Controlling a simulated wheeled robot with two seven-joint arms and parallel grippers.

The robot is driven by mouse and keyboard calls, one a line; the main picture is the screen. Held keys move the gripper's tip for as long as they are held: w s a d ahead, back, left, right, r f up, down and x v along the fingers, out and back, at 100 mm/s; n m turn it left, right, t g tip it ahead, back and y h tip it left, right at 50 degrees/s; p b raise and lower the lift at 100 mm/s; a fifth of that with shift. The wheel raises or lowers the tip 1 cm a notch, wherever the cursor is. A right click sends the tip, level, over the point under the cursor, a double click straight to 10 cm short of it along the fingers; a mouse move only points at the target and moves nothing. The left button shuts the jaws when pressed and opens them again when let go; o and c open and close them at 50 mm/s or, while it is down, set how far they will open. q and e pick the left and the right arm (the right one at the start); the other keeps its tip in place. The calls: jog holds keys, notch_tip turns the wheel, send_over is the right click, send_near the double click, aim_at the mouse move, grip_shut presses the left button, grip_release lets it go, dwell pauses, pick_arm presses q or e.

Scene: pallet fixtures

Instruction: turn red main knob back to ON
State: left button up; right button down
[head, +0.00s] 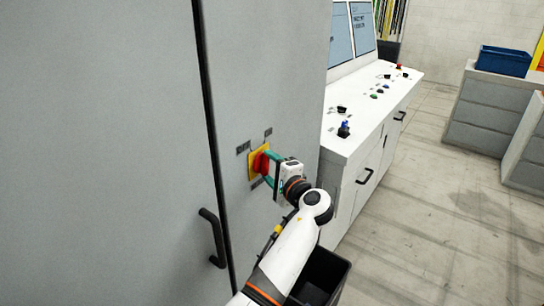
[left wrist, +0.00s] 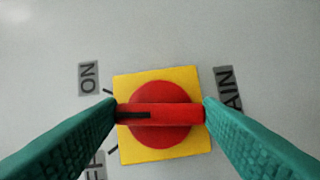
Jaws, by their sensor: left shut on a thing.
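The red main knob (head: 261,163) sits on a yellow square plate (head: 252,172) on the grey cabinet door. My left gripper (head: 271,169) is shut on it. In the left wrist view the knob (left wrist: 160,135) has a horizontal red bar, with one teal fingertip at each end. A black line on the bar points left, between two tick marks on the cabinet. The ON label (left wrist: 88,77) is at upper left. Another label (left wrist: 97,165) at lower left is partly hidden by a finger, as is the MAIN label (left wrist: 226,88) at right. My right gripper is not in view.
The grey cabinet (head: 265,60) has a dark door handle (head: 212,238) below left of the knob. A white control console (head: 360,125) with buttons stands to the right. A black bin (head: 325,270) is on the floor beneath my arm. Open floor lies farther right.

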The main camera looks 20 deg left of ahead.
pick_arm(q)
jog(key=r+m+p, duration=0.1)
jog(key=m+p, duration=0.1)
jog(key=shift+a+g+p, duration=0.15)
jog(key=shift+g+p, duration=0.2)
jog(key=shift+g, duration=0.05)
jog(key=shift+w+f+m+g+h+p, duration=0.1)
jog(key=shift+m+g+h+p, duration=0.25)
jog(key=shift+m+p, duration=0.5)
jog(key=o, duration=0.7)
jog(key=shift+o, duration=1.4)
jog(key=shift+a+f, duration=0.1)
jog(key=shift+a, duration=0.05)
jog(key=shift+a+f, duration=0.1)
jog(key=shift+f, duration=0.05)
jog(key=shift+d, duration=0.2)
